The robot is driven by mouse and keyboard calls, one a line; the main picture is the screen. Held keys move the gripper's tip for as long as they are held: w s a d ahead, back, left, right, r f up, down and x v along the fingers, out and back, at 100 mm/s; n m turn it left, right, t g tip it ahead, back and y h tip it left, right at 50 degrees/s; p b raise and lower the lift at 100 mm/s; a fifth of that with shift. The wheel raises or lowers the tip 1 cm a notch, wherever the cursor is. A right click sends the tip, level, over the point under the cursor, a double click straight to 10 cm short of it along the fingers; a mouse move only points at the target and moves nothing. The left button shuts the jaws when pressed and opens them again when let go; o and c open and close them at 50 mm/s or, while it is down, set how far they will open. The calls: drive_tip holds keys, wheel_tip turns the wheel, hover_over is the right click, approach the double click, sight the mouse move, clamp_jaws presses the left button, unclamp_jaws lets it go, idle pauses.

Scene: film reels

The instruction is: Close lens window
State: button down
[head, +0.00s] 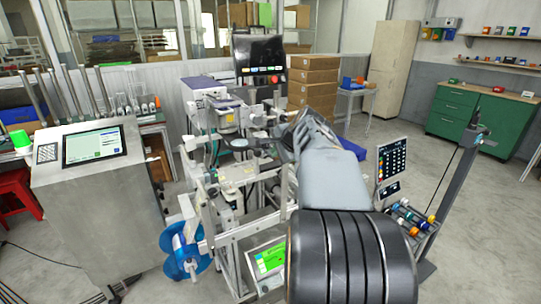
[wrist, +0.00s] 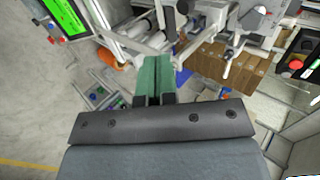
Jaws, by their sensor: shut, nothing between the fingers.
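The film machine (head: 228,180), a metal frame with white and purple units, stands in the middle of the head view. The fingertips point toward the machine's metal frame parts (wrist: 150,38); contact cannot be told. In the head view my arm reaches over the machine's right side and hides part of it.
A grey console (head: 93,205) with a screen stands left. A blue reel (head: 183,252) is at the machine's front. A black monitor (head: 259,55) rises behind it, with stacked cardboard boxes (head: 313,77) farther back. A dark post (head: 455,185) stands right. Open floor lies right.

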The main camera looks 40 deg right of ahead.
drive_tip(key=w+r+p+x, duration=0.1)
drive_tip(key=r+p+x, duration=0.1)
drive_tip(key=x, duration=0.9)
drive_tip(key=shift+w+f, duration=0.2)
drive_tip(key=shift+w, duration=0.35)
